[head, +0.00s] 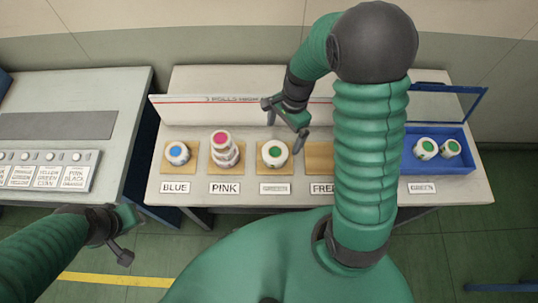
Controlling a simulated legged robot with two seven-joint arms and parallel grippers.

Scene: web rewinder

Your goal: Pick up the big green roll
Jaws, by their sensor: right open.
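A white roll with a green centre (273,153) sits on a wooden pad above the label GREEN on the table. Two more white rolls with green centres, one on the left (425,148) and one on the right (450,148), lie in a blue bin at the right; they look somewhat smaller. My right gripper (285,131) is open and empty, just above and behind the roll on the pad, with one finger near its upper right side. Contact cannot be told. My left gripper (127,238) is low at the left, in front of the table, away from the rolls.
A roll with a blue centre (177,153) and a stack of rolls with a pink top (223,147) stand on pads to the left. An empty wooden pad (319,157) lies to the right, partly behind my arm. A low white board (190,110) runs behind the pads. The blue bin (440,168) has a raised lid.

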